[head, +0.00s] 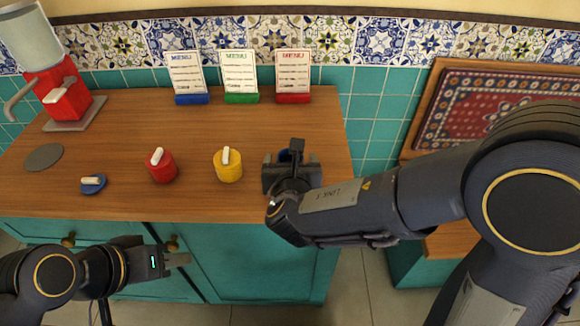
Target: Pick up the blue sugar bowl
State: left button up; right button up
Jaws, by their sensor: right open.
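A blue rounded thing (285,155), likely the blue sugar bowl, shows only as a small patch behind my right gripper (292,165). The gripper and its wrist hide the rest of it. My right gripper is open over that spot, near the right end of the wooden counter; I cannot tell whether it touches the bowl. A flat blue lid-like piece (92,185) with a white handle lies at the counter's front left. My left gripper (180,259) is in front of the cabinet, away from the bowl; its jaw opening is unclear.
A yellow bowl (228,168) and a red bowl (162,169), both with white-handled lids, stand left of my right gripper. Menu stands (240,78) line the back. A red machine (68,95) and a grey disc (44,157) are at left.

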aim_at(290, 156)
jog(key=x, duration=0.3)
jog(key=shift+w+a+f, duration=0.1)
jog(key=shift+w+f, duration=0.1)
jog(key=shift+f, duration=0.05)
jog(key=c, duration=1.2)
